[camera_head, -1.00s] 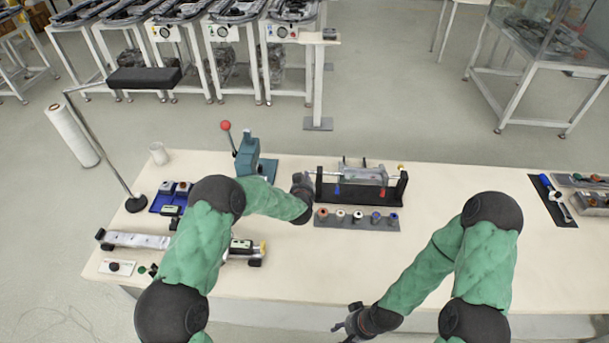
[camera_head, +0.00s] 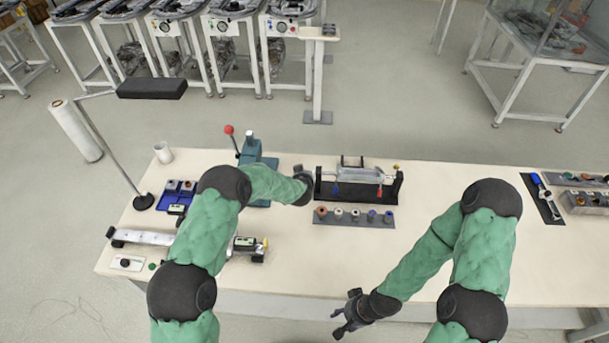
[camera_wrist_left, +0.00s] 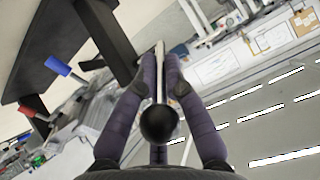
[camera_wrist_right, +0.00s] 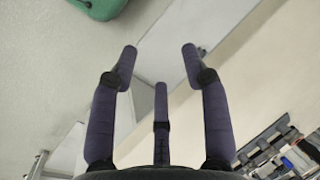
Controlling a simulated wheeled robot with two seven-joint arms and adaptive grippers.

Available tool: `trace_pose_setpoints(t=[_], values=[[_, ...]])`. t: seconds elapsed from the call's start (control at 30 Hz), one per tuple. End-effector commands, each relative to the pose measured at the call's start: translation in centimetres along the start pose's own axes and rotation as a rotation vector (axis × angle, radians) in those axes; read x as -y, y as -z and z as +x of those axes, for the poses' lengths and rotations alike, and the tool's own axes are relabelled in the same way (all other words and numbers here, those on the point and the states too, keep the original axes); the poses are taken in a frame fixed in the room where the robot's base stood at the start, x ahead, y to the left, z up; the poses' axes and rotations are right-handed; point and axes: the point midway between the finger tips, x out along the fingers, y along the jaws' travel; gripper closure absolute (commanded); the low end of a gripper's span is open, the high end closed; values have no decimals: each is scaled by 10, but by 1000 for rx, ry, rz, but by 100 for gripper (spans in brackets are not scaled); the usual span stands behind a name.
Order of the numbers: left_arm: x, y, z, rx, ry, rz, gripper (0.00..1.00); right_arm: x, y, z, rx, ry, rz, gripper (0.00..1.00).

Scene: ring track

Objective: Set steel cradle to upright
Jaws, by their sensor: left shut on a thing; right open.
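The steel cradle (camera_head: 360,173) is a grey metal tray hung on a shaft between the posts of a black stand (camera_head: 358,194). A dark frame stands up from its back edge; I cannot tell whether the cradle is exactly level. My left gripper (camera_head: 303,178) is at the stand's left end. In the left wrist view, its fingers (camera_wrist_left: 160,75) are shut on a thin steel crank handle with a black ball knob (camera_wrist_left: 159,124). The cradle is not clear there. My right gripper (camera_head: 345,316) hangs open and empty before the table's front edge; its fingers (camera_wrist_right: 158,52) are spread.
A red tab (camera_head: 380,191) and a blue tab (camera_head: 335,189) are on the stand. A teal press (camera_head: 250,150) with a red-knobbed lever stands behind my left arm.

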Motion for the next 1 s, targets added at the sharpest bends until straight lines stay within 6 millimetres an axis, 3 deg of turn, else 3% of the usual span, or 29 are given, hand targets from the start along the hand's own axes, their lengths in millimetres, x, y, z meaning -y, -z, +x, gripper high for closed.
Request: trace_pose_setpoints(t=[0.2, 0.23, 0.4, 0.57, 0.67, 0.77, 1.0], values=[[0, -1, 0, 0, 0, 0, 100, 0, 0, 0, 0, 0, 0, 53], [0, -1, 0, 0, 0, 0, 100, 0, 0, 0, 0, 0, 0, 56], [0, -1, 0, 0, 0, 0, 100, 0, 0, 0, -1, 0, 0, 100], [0, -1, 0, 0, 0, 0, 100, 0, 25, -8, -35, -2, -34, 100], [0, -1, 0, 0, 0, 0, 100, 6, 64, -10, -79, 6, -78, 100], [0, -1, 0, 0, 0, 0, 100, 15, 118, -17, -139, 13, -137, 100], [0, -1, 0, 0, 0, 0, 100, 38, 257, -67, -295, -15, -295, 100]])
